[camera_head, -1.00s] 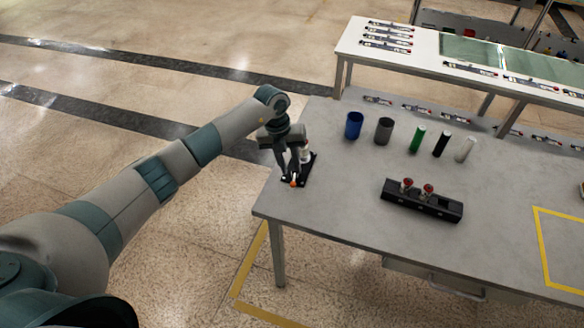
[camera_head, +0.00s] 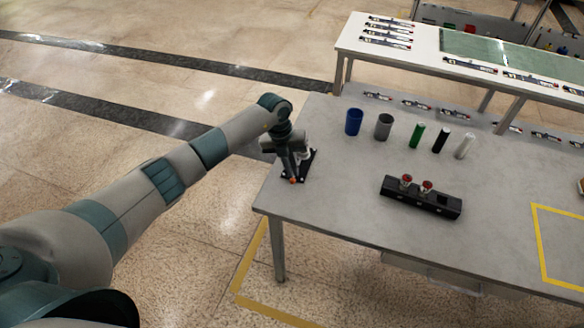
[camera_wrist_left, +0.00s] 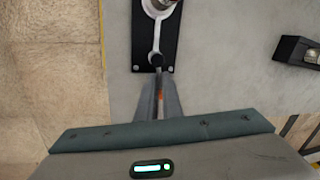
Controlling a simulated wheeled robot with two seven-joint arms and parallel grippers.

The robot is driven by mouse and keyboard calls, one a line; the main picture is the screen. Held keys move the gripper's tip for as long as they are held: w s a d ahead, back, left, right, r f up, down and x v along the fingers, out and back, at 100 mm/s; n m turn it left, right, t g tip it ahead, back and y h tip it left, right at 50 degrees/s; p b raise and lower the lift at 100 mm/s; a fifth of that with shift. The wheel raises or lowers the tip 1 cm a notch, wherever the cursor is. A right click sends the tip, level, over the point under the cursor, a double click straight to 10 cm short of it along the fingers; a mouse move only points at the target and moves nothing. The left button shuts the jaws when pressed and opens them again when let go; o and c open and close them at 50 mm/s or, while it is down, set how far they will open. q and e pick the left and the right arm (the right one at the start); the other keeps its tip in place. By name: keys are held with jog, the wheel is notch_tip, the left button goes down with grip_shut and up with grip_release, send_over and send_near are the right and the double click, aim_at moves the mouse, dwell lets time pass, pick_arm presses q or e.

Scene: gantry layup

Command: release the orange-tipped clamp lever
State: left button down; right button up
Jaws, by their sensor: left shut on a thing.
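The clamp sits on a black base plate (camera_head: 312,158) near the left edge of the grey table; the plate also shows in the left wrist view (camera_wrist_left: 168,52), with a white fitting (camera_wrist_left: 157,28) on it. The lever's orange tip (camera_head: 293,181) shows just below my left gripper (camera_head: 291,177). In the left wrist view, a sliver of orange (camera_wrist_left: 161,96) shows between the fingers of my left gripper (camera_wrist_left: 158,88), which are shut on the lever. Most of the lever is hidden by the fingers. My right gripper is out of view.
Blue (camera_head: 354,122) and grey (camera_head: 384,127) cups stand right of the clamp, beside green (camera_head: 417,136), black (camera_head: 440,140) and white (camera_head: 465,146) cylinders. A black block (camera_head: 440,205) with two red-topped pieces lies further right. The table's front left is clear.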

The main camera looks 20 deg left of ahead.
pick_arm(q)
jog(key=shift+w+a+f+m+b, duration=0.2)
jog(key=shift+m+b, duration=0.5)
jog(key=shift+b, duration=0.5)
jog(key=shift+s+a+r+m+b, duration=0.1)
jog(key=shift+a+r+m+b, duration=0.05)
jog(key=shift+m+b, duration=0.5)
jog(key=shift+r, duration=0.1)
jog(key=c, duration=1.9)
grip_release()
jog(key=shift+a+r+b, duration=0.6)
jog(key=shift+r+b, duration=0.3)
jog(key=shift+r, duration=1.95)
jog(key=shift+a+r+b, duration=0.55)
jog(key=shift+r+b, duration=0.35)
jog(key=shift+r, duration=1.95)
jog(key=shift+a+r+b, duration=0.6)
jog(key=shift+r+b, duration=0.3)
jog(key=shift+r, duration=1.95)
